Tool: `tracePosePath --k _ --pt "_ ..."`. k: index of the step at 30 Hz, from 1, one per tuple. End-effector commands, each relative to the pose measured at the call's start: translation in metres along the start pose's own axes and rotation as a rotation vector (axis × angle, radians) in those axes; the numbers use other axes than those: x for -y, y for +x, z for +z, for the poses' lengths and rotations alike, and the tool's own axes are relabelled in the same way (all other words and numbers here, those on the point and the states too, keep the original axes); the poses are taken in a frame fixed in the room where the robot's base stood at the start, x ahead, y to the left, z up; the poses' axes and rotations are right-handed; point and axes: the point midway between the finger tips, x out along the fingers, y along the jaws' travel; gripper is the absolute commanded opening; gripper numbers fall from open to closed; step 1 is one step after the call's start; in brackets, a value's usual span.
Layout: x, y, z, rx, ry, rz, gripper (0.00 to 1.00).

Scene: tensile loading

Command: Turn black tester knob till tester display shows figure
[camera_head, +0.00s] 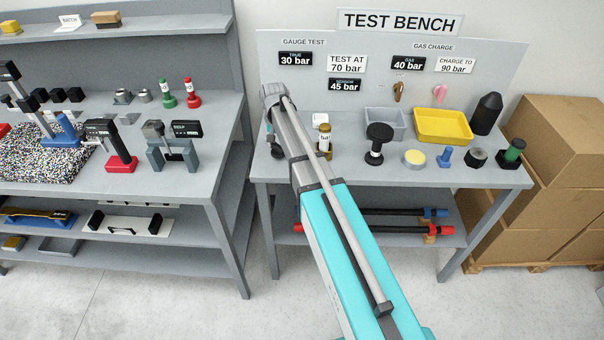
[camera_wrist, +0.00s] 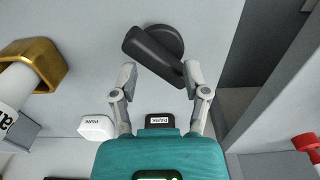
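The black knob (camera_wrist: 158,45) shows at the top middle of the wrist view, a round base with a thick bar slanting from upper left to lower right. My gripper (camera_wrist: 160,73) is open, one finger on each side. The bar's lower right end lies between the fingers, close to the right one; I cannot tell whether they touch. The left fingertip is just below the bar's upper left part. In the head view my arm crosses the bench's left side and mostly hides the gripper and knob.
A bench edge lies right. In the head view a yellow tray (camera_head: 443,138) stands on the test bench (camera_head: 340,176).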

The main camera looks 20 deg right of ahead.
Motion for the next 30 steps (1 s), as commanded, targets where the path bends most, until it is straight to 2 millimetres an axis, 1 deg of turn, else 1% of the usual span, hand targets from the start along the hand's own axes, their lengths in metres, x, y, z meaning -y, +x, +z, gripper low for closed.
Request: tracePosePath --k 1,30 --pt "0.0 -0.009 0.0 0.0 -0.001 0.0 0.6" --pt "0.0 -0.091 0.0 0.0 -0.003 0.0 0.6"
